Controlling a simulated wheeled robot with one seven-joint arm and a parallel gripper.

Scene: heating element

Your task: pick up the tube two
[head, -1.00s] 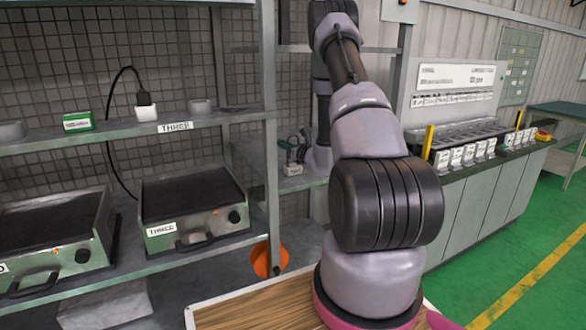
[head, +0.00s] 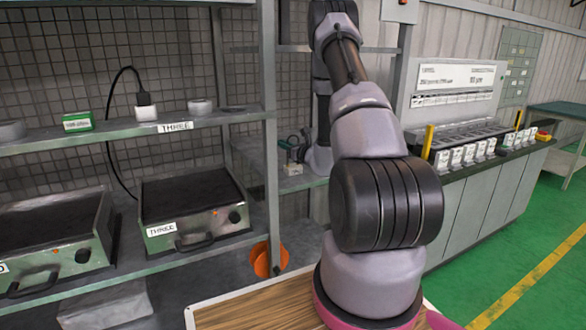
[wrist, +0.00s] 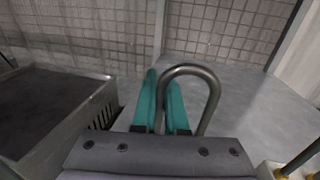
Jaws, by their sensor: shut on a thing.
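A grey metal tube bent like a hook or upside-down U (wrist: 212,92) stands out in the wrist view. My gripper (wrist: 162,82) has two teal fingers, shut on one leg of this tube, with the bend rising above the fingertips and the other leg to their right. I cannot read a number on the tube. In the head view my gripper (head: 291,148) is small, over the shelf section behind the upright post. The tube is too small to make out there.
A heater box with a dark top (wrist: 48,105) is close on the left in the wrist view. Brass-ended rods (wrist: 300,162) show at the lower right corner. In the head view a grey post (head: 269,150) stands before my gripper. Bare grey shelf surface (wrist: 240,105) lies beyond the tube.

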